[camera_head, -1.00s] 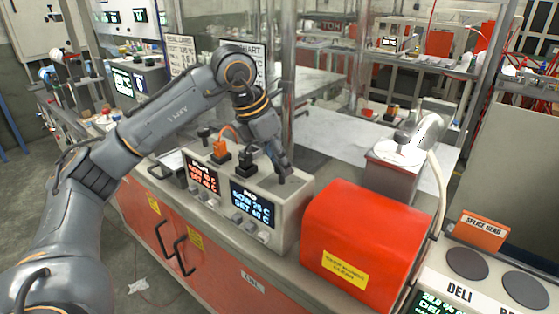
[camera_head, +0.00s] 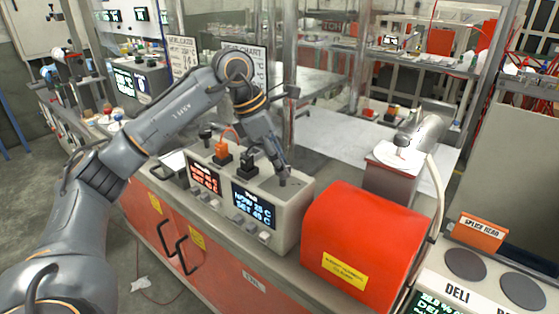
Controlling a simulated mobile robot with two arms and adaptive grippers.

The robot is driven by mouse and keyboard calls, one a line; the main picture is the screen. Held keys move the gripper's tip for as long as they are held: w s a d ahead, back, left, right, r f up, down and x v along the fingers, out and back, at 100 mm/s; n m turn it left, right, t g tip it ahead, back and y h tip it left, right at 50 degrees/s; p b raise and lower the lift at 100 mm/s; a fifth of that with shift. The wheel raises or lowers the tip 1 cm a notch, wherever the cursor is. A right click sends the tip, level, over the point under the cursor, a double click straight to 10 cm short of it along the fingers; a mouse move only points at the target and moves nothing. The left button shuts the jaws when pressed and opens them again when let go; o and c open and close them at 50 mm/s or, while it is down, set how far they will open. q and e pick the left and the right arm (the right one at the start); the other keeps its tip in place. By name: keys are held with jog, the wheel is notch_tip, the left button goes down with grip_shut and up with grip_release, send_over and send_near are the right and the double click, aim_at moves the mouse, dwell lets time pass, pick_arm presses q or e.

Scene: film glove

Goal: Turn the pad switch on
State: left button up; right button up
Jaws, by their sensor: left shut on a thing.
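The grey control box (camera_head: 291,210) stands on the bench with two lit displays on its front. The right display (camera_head: 254,204), headed PAD, reads NOW 25 C and SET 40 C in blue-white; the left one (camera_head: 204,180) is red. My left gripper (camera_head: 283,179) reaches down to the right part of the box top. Its fingers are shut on a small dark part there, apparently the pad switch, which they mostly hide. I cannot tell the switch's position. My right gripper is not in view.
An orange plug (camera_head: 221,153) and a black plug (camera_head: 247,162) stand on the box top, left of my gripper. A red rounded housing (camera_head: 360,235) stands close to the right of the box. Metal posts rise behind the bench.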

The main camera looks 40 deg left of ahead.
pick_arm(q)
jog(key=o, duration=1.1)
jog(key=shift+o, duration=0.2)
jog(key=shift+r, duration=0.1)
jog(key=v, duration=1.1)
jog(key=shift+a+r, duration=0.2)
jog(key=shift+r, duration=0.15)
jog(key=shift+s, duration=0.15)
